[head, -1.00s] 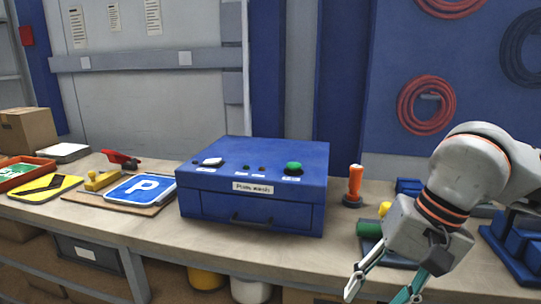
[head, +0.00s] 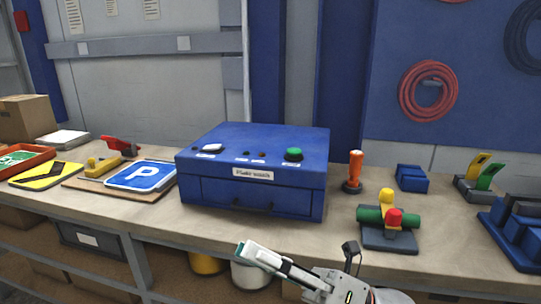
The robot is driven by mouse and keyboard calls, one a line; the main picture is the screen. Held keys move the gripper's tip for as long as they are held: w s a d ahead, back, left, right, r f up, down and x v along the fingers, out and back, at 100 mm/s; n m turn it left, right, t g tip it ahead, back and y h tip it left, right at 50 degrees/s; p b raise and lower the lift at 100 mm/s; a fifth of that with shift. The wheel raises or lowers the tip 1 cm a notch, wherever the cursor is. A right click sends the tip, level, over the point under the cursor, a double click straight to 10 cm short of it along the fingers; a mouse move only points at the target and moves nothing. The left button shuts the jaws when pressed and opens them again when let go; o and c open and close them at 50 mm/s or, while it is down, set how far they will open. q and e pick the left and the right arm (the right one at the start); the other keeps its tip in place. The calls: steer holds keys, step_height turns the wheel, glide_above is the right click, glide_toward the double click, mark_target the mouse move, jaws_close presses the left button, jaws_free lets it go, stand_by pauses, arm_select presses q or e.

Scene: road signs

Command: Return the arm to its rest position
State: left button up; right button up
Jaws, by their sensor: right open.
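My right gripper (head: 285,265) is at the bottom centre of the head view, in front of the workbench's front edge and below the blue box. It is open and holds nothing. One pale finger with a teal tip points up and left, and the rest of the arm runs out of the bottom of the picture. My left gripper is not in view.
Blue blocks (head: 515,230) stand at the right edge. Bins sit underneath.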

steer(key=w+d+f+m+t+h, duration=0.3)
steer(key=d+f+m+t+h, duration=0.15)
steer(key=f+m, duration=0.35)
steer(key=w+d+f+m+t+h, duration=0.2)
steer(key=d+f+m+t+h, duration=0.25)
steer(key=m, duration=0.45)
steer(key=w+d+f+m+t+h, duration=0.3)
steer(key=f+m+t+h, duration=0.15)
steer(key=f+m, duration=0.45)
steer(key=s+d+f+m+g+h, duration=0.2)
steer(key=s+d+f+m, duration=0.1)
steer(key=f, duration=0.6)
steer(key=s+d+f+m+g+h, duration=0.2)
steer(key=s+d+f+m, duration=0.2)
steer(key=s+f, duration=0.4)
steer(key=s+d+f+m+g+h, duration=0.2)
steer(key=s+f+m, duration=0.3)
steer(key=f, duration=0.4)
steer(key=shift+s+d+f+h, duration=0.15)
steer(key=shift+d+f+h, duration=0.25)
steer(key=shift+d+h, duration=0.2)
steer(key=shift+g, duration=0.25)
